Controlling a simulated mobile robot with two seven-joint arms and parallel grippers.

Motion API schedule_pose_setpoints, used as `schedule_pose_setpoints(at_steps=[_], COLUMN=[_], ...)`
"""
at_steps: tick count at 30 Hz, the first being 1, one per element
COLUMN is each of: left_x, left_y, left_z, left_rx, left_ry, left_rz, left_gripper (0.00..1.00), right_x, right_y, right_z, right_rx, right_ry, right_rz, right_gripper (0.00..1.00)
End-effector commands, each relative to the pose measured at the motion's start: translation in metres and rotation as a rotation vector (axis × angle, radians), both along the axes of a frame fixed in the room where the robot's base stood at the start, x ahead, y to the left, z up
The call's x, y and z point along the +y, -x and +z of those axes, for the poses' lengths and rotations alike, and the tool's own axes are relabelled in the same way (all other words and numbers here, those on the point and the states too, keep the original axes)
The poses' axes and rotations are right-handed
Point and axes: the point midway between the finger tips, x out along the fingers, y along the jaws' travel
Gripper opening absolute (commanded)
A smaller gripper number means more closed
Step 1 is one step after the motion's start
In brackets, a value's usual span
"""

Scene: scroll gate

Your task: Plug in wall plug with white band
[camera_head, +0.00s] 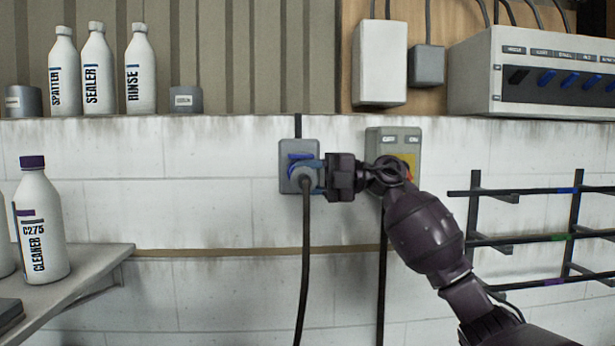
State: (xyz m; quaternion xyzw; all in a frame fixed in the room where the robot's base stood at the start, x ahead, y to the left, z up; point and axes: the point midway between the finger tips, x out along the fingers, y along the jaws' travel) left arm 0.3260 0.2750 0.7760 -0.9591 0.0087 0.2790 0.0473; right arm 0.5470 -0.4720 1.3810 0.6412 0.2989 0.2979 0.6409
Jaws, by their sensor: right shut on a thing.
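A grey wall socket box (310,151) with a blue socket part hangs on the white block wall, left of the picture's middle. A grey-blue plug (302,175) with a black cable running down from it is at the front of this box. My right gripper (318,176) reaches in from the right and is shut on the plug. I cannot tell whether the plug is fully seated or just in front of the socket. No white band can be made out on it. The gripper hides part of the plug. My left gripper is not in view.
A grey OFF/ON switch box (382,137) with a yellow plate is partly behind my right wrist, a second cable (381,290) below it. A black rack (520,238) stands right. A shelf (90,285) at left holds a cleaner bottle (40,220). Several bottles stand on the ledge.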

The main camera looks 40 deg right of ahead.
Motion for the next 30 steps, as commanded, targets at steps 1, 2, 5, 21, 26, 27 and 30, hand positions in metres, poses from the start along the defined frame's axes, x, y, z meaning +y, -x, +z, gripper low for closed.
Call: schedule_pose_setpoints(at_steps=[1, 2, 5, 21, 26, 27, 30], left_x=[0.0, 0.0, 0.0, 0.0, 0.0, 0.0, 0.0], left_y=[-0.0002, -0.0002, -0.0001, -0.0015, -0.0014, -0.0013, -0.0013], left_z=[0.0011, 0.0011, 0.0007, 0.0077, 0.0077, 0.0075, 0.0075], left_rx=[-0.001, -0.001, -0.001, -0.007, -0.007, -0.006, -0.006], left_ry=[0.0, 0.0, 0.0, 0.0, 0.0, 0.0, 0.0], left_rz=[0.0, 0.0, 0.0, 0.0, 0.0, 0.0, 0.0], left_gripper=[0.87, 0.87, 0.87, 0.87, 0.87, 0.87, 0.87], right_x=[-0.0002, -0.0001, -0.0001, -0.0025, -0.0026, -0.0026, -0.0027], right_y=[0.0003, 0.0002, 0.0, -0.0025, -0.0031, -0.0031, -0.0032], right_z=[0.0009, 0.0007, 0.0002, 0.0011, 0.0002, 0.0001, 0.0001], right_rx=[-0.001, -0.001, -0.001, -0.001, -0.001, -0.001, -0.001], right_ry=[0.0, 0.0, 0.0, -0.001, -0.001, -0.001, -0.001], right_rz=[0.0, 0.0, 0.0, -0.001, 0.0, 0.0, 0.0], right_gripper=[0.01, 0.01, 0.01, 0.01, 0.01, 0.01, 0.01])
